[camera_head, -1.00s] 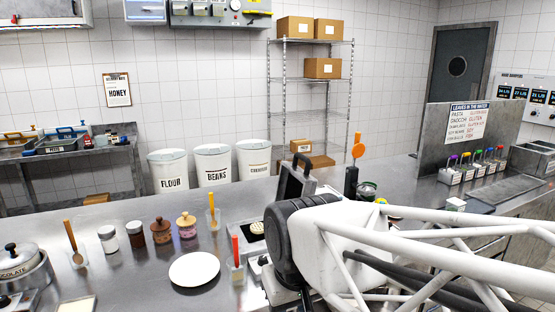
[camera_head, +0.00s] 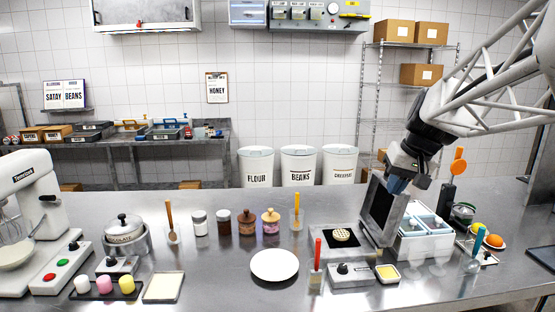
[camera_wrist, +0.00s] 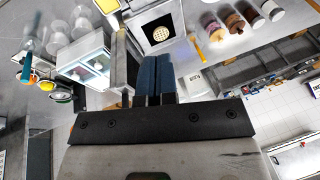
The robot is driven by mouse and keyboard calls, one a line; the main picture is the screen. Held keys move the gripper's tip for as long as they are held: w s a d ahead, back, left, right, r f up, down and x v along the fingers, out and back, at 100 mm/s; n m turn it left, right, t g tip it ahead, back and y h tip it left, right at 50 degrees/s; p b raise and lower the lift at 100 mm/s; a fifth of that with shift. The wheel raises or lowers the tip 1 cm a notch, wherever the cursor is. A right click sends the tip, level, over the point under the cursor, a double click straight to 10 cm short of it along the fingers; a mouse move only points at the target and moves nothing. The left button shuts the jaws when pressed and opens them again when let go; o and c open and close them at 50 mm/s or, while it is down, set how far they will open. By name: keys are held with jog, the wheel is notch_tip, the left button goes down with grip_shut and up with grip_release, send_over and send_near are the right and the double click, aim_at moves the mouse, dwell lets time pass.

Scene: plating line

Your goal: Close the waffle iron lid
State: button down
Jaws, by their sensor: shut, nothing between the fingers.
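The waffle iron's dark lid (camera_head: 381,211) stands raised and steeply tilted at the right of its base. A round pale waffle (camera_head: 342,235) lies on the open dark plate, also seen in the wrist view (camera_wrist: 162,33). The control box with a black knob (camera_head: 350,274) is at the front. My gripper (camera_head: 398,185) is at the upper part of the lid, its blue fingers (camera_wrist: 155,75) shut and empty. In the wrist view the lid (camera_wrist: 122,62) shows edge-on beside the fingers. I cannot tell whether they touch it.
A white bin with compartments (camera_head: 424,243) stands close to the right of the lid. A white plate (camera_head: 274,265) and a red-handled utensil holder (camera_head: 316,277) are to the left. A small yellow-filled dish (camera_head: 388,273) sits in front. Bare counter lies along the front.

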jog(key=w+d+r, duration=0.1)
jog(key=w+d, duration=0.4)
jog(key=d, duration=0.3)
jog(key=w+d+r+t+y, duration=0.1)
jog(key=w+d+r, duration=0.1)
jog(key=w+d, duration=0.3)
jog(key=w+d+r+t, duration=0.1)
jog(key=w+d, duration=0.4)
jog(key=d, duration=0.6)
jog(key=shift+d+r+m+y, duration=0.25)
jog(key=shift+r+m+y, duration=0.05)
jog(key=shift+w+a+f, duration=0.1)
jog(key=shift+w+f, duration=0.05)
jog(key=w+a+f, duration=0.5)
jog(key=a+f, duration=0.2)
jog(key=f, duration=0.1)
jog(key=shift+w+f, duration=0.3)
jog(key=shift+f, duration=0.1)
jog(key=shift+a+r, duration=0.1)
